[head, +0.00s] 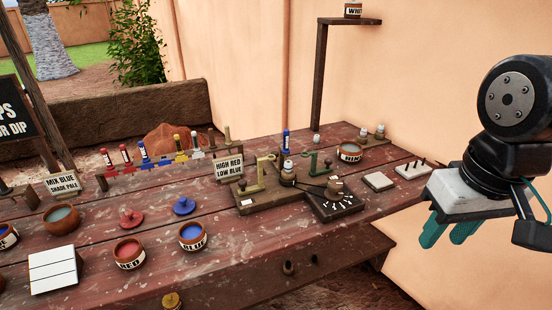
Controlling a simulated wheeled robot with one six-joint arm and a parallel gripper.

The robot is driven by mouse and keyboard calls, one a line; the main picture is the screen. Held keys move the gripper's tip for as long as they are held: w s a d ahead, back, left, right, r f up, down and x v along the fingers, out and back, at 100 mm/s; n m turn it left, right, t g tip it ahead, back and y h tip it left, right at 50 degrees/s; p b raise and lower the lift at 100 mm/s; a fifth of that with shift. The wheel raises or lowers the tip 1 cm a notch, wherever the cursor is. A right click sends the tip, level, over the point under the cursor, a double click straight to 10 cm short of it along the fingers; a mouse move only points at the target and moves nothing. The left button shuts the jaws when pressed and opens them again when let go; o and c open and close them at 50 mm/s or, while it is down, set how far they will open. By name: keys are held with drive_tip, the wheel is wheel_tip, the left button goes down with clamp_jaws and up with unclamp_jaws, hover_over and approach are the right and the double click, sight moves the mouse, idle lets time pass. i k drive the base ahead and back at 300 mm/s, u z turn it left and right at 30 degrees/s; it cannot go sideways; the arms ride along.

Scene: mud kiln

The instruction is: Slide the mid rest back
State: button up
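My gripper (449,234) hangs at the right, its two teal fingers apart with nothing seen between them. A dark dial plate (336,205) with white marks and a pointer adjoins the board at right. No label says which piece is the mid rest, and I cannot tell it for sure.
A "HIGH RED LOW BLUE" sign (229,165) stands just left of the board. Red (129,255) and blue (192,237) paint bowls sit at the front. A labelled bowl (349,152) and pale tiles (378,181) lie at right. A post with a shelf (321,70) rises behind.

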sight(278, 167)
drive_tip(key=u, duration=0.6)
drive_tip(key=i, duration=0.85)
drive_tip(key=z, duration=0.4)
